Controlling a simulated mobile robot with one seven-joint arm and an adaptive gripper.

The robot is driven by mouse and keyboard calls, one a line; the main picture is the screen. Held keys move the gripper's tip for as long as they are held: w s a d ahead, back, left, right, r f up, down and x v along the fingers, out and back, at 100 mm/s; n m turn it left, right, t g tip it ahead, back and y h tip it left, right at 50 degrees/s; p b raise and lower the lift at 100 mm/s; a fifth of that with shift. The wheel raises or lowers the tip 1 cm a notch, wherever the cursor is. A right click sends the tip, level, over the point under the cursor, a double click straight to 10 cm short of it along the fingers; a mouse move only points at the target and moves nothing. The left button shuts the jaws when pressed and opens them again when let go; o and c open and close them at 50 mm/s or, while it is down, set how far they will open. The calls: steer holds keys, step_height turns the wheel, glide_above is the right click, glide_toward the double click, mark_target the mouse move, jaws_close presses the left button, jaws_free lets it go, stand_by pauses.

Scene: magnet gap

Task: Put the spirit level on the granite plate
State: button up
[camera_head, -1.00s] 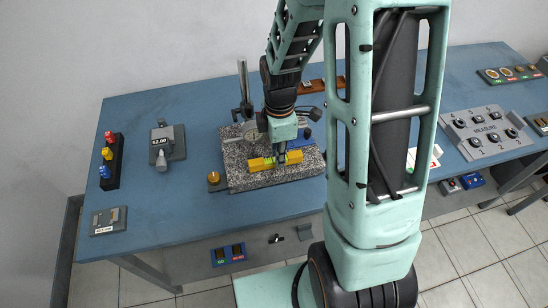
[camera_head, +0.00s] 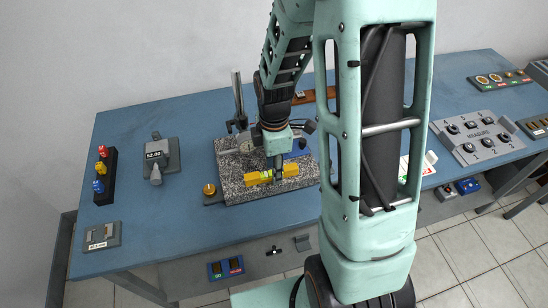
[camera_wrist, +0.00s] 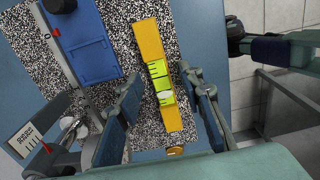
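The spirit level (camera_head: 259,178) is a yellow bar with a green vial. It lies on the speckled granite plate (camera_head: 236,190) near its front edge, and it also shows in the wrist view (camera_wrist: 150,45) with the plate's surface (camera_wrist: 118,22) around it. My gripper (camera_head: 278,172) is low over the level, pointing down. In the wrist view its fingers (camera_wrist: 160,90) stand on either side of the level, with narrow gaps seen between them and the bar. The fingertips' exact height above the plate cannot be told.
A dial gauge stand (camera_head: 239,100) rises at the plate's back. A blue block (camera_head: 296,148) lies on the plate's right, and a brass knob (camera_head: 209,189) sits at its left. A grey gauge (camera_head: 156,152) stands farther left. The blue table (camera_head: 160,225) is clear in front.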

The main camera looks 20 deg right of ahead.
step_height(320, 180, up, 12)
stand_by(0.5)
stand_by(0.3)
